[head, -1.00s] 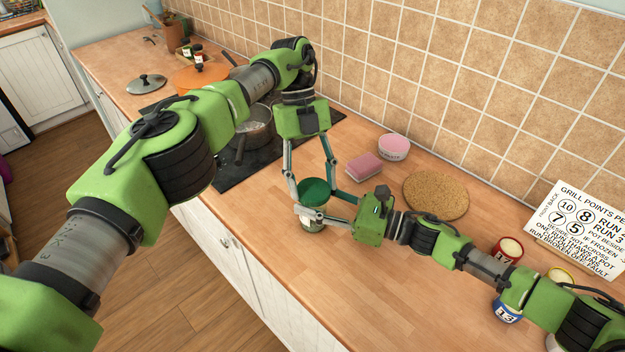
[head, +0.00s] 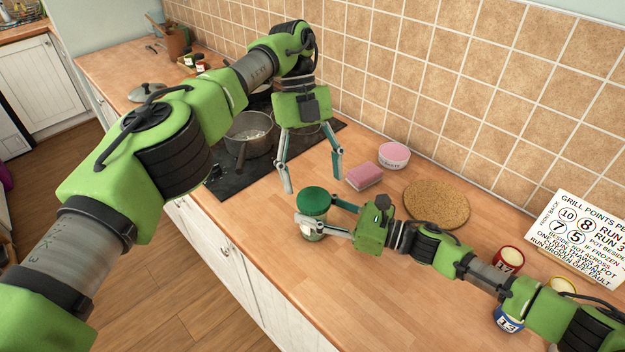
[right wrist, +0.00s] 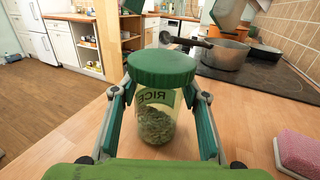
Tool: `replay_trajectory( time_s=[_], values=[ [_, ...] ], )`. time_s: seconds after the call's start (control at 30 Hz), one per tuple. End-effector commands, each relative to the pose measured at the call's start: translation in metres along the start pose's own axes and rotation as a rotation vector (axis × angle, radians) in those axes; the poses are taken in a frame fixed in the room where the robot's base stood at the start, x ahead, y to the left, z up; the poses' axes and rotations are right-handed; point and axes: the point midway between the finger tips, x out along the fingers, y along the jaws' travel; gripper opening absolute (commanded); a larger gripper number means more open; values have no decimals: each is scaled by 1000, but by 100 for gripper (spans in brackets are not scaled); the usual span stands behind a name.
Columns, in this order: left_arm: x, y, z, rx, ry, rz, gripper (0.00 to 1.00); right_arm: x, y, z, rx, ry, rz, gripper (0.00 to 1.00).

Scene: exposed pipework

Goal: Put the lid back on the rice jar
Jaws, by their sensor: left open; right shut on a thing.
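The rice jar (right wrist: 157,122) is clear glass with a "RICE" label and pale grains inside, upright on the wooden counter. The green lid (head: 314,200) sits on top of the jar and covers its mouth; in the right wrist view the lid (right wrist: 162,66) looks about level. I cannot tell whether it is screwed tight. My right gripper (head: 318,213) is shut around the jar's sides, below the lid. My left gripper (head: 313,178) is open and empty, pointing down above the lid and apart from it. Its fingertips show at the top of the right wrist view.
A pink sponge (head: 364,175), a pink bowl (head: 394,156) and a cork mat (head: 436,203) lie behind the jar. A saucepan (head: 250,137) stands on the black hob (head: 225,178). A sign (head: 585,238) and several small tins are at the right. The front counter is clear.

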Motion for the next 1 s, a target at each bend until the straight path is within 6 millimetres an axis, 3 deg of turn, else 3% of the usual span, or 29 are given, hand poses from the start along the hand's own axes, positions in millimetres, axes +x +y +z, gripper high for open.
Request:
replay_trajectory(
  time_s=[0.37,0.8,1.0],
  values=[
    [-2,0,0,-84,-40,12,64,0,0,0,0,1,-1,0],
    [-20,0,-10,-602,-310,-69,64,0,-1,0,-1,1,-2,0],
    [-24,0,-16,-740,-371,-139,64,0,-1,0,-1,1,-2,0]
  ],
)
